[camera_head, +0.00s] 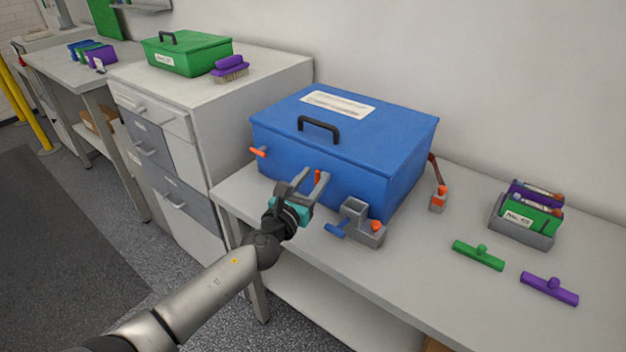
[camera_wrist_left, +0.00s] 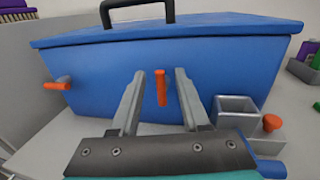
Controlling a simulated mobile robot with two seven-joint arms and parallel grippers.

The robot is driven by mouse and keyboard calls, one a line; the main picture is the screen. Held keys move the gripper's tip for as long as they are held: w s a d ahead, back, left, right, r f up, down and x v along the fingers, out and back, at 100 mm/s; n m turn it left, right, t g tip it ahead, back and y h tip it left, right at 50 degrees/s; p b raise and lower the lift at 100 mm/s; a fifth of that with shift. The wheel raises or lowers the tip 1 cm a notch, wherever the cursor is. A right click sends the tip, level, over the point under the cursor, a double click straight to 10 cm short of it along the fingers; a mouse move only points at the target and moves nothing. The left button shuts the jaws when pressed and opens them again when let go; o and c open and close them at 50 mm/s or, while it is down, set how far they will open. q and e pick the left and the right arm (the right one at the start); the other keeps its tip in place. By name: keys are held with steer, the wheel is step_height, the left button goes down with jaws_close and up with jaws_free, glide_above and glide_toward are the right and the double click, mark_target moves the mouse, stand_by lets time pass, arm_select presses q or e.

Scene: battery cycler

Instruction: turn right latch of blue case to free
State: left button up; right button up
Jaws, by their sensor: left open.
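The blue case (camera_head: 335,150) stands closed on the bench, with a black handle (camera_head: 318,128) and a white label on its lid. Two orange latches are on its front. The left latch (camera_head: 258,151) lies roughly sideways; it also shows in the left wrist view (camera_wrist_left: 57,86). The right latch (camera_head: 318,177) stands upright and shows between my fingers in the left wrist view (camera_wrist_left: 161,88). My left gripper (camera_head: 311,178) is open in front of the case, its fingers on either side of the right latch. I cannot tell whether they touch it. My right gripper is not in view.
A grey holder (camera_head: 357,224) with an orange knob and a blue T-shaped piece stands close right of my gripper. Green (camera_head: 478,255) and purple (camera_head: 549,288) T-shaped pieces and a grey tray (camera_head: 521,233) lie farther right. Drawers (camera_head: 160,150) stand left.

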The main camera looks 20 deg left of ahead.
arm_select(q)
jaws_close()
stand_by(0.4)
